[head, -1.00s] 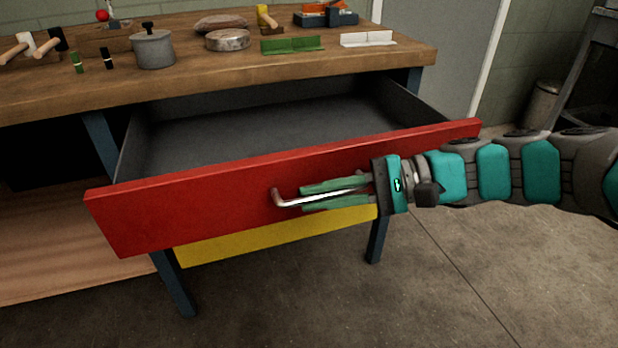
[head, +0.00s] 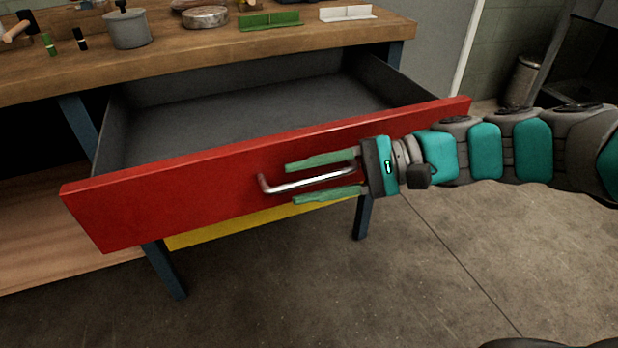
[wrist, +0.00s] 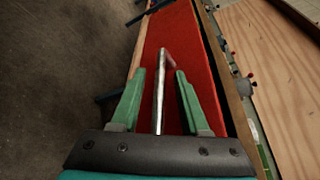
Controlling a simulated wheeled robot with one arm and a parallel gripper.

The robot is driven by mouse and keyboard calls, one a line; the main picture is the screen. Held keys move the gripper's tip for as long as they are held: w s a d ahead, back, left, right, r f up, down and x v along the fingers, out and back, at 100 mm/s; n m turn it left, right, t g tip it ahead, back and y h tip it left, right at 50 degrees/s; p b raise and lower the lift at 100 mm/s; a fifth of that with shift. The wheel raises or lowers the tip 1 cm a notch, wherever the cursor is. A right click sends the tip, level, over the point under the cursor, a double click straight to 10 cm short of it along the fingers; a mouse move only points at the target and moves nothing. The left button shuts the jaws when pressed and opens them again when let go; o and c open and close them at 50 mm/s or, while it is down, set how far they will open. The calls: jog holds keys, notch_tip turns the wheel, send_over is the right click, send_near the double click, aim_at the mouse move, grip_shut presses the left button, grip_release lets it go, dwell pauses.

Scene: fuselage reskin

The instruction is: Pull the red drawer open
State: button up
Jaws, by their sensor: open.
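The red drawer (head: 180,190) stands well out from the wooden workbench, and its grey, empty inside shows in the head view. Its front also shows in the wrist view (wrist: 178,35). A silver bar handle (head: 305,182) is fixed on the red front. My gripper (head: 291,183) is open, with one green finger above the handle and one below it, apart from the bar. In the wrist view the handle (wrist: 160,95) runs between the two spread fingers (wrist: 160,71).
The workbench top (head: 300,45) holds a grey pot (head: 128,30), a green angle piece (head: 268,20) and other small items. A yellow drawer front (head: 255,225) is below the red one. The concrete floor at right (head: 450,260) is clear.

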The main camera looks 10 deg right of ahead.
jog(key=v, duration=0.7)
jog(key=shift+d+r, duration=0.15)
jog(key=shift+d, duration=0.25)
